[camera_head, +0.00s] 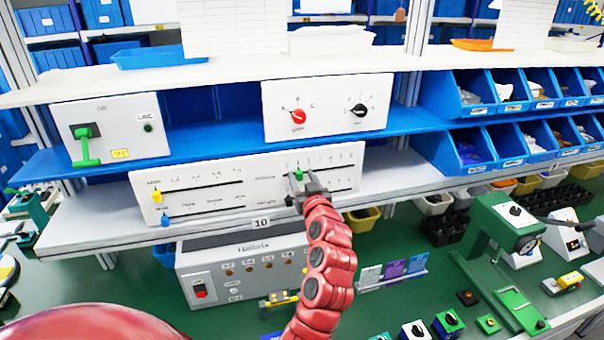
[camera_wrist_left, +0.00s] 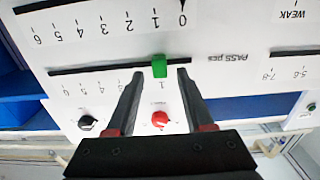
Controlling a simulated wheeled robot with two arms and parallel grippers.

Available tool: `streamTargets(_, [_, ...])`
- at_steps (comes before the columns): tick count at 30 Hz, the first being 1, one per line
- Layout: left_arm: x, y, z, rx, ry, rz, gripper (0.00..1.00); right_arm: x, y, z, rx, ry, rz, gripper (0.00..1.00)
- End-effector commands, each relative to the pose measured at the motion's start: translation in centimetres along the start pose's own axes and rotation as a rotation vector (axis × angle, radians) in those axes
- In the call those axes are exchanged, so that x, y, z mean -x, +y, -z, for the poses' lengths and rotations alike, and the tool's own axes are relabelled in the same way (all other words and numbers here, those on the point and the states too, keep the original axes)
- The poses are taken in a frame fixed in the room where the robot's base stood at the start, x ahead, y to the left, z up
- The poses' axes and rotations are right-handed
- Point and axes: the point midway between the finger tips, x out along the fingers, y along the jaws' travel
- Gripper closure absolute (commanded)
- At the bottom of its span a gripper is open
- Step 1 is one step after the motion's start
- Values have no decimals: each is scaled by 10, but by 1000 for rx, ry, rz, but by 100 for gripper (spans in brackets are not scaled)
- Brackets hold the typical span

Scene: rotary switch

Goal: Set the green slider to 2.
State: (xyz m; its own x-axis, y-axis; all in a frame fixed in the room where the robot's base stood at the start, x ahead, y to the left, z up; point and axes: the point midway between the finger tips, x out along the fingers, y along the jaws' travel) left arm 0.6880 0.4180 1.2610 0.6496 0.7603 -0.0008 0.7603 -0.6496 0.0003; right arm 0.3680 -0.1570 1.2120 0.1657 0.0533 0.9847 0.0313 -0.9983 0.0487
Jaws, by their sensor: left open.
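The green slider (camera_head: 299,175) sits on the upper right track of the white slider panel (camera_head: 250,193) in the head view. In the left wrist view, which is upside down, the green slider (camera_wrist_left: 159,66) stands at the 1 mark of its scale. My left gripper (camera_head: 305,185) is at the panel, just in front of the slider. In the wrist view, my left gripper (camera_wrist_left: 160,77) is open, with one finger on each side of the slider and a visible gap to both. My right gripper is not in view.
A yellow slider (camera_head: 157,195) and a blue slider (camera_head: 165,220) are at the panel's left end. Above is a panel with a red knob (camera_head: 297,116) and a black knob (camera_head: 358,110). A grey control box (camera_head: 240,272) stands below. Blue bins (camera_head: 470,95) are at right.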

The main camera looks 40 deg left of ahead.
Motion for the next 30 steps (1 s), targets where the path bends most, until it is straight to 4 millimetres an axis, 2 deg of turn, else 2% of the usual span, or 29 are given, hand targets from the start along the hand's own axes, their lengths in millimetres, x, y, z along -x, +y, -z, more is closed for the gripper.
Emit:
streamTargets(8, [-1,0,0,0,1,0,49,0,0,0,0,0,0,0])
streamTargets(15, [-1,0,0,0,0,0,92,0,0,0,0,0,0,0])
streamTargets(17, [-1,0,0,0,1,0,100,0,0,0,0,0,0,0])
streamTargets(30, [-1,0,0,-1,1,0,100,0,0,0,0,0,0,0])
